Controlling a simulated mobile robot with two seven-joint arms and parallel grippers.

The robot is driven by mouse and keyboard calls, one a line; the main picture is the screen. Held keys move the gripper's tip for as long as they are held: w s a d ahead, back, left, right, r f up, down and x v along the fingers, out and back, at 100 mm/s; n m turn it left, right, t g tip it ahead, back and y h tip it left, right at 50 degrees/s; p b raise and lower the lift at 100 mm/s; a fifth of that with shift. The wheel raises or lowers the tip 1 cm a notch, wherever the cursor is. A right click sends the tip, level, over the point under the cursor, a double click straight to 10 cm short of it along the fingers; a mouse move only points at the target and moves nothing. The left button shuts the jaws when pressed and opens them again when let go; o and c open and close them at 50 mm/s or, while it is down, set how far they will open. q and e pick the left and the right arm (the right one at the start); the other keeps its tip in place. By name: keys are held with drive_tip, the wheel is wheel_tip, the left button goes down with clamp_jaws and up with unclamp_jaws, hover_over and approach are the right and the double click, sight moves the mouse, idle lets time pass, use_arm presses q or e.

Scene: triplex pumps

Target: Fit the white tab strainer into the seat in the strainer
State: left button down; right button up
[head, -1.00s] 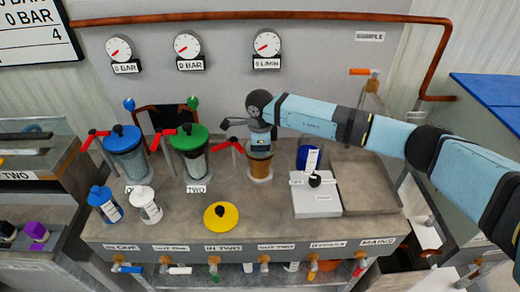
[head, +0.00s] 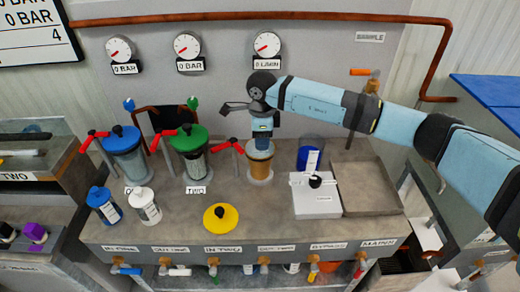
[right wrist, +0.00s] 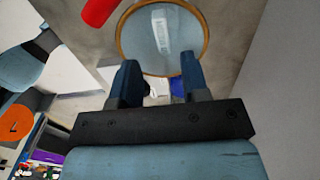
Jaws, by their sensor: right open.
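The open strainer housing (head: 260,172), clear with an amber rim, stands on the bench to the right of the green-lidded strainer. My right gripper (head: 262,140) is right above its mouth, pointing down. In the right wrist view the open, empty jaws (right wrist: 159,72) are near the housing's round amber rim (right wrist: 207,40). A pale piece with a white strip (right wrist: 161,30) shows inside the ring, apart from the fingers. It looks like the white tab strainer, but I cannot tell how deep or straight it sits. My left gripper is not in view.
A blue-lidded strainer (head: 124,150) and a green-lidded strainer (head: 189,150) stand to the left, with red-handled valves close by. A yellow lid (head: 220,217) lies in front. A white scale (head: 317,203) and a blue container (head: 311,150) stand right. Bare bench lies around the yellow lid.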

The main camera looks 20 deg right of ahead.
wheel_tip(320, 180, up, 8)
idle(0.6)
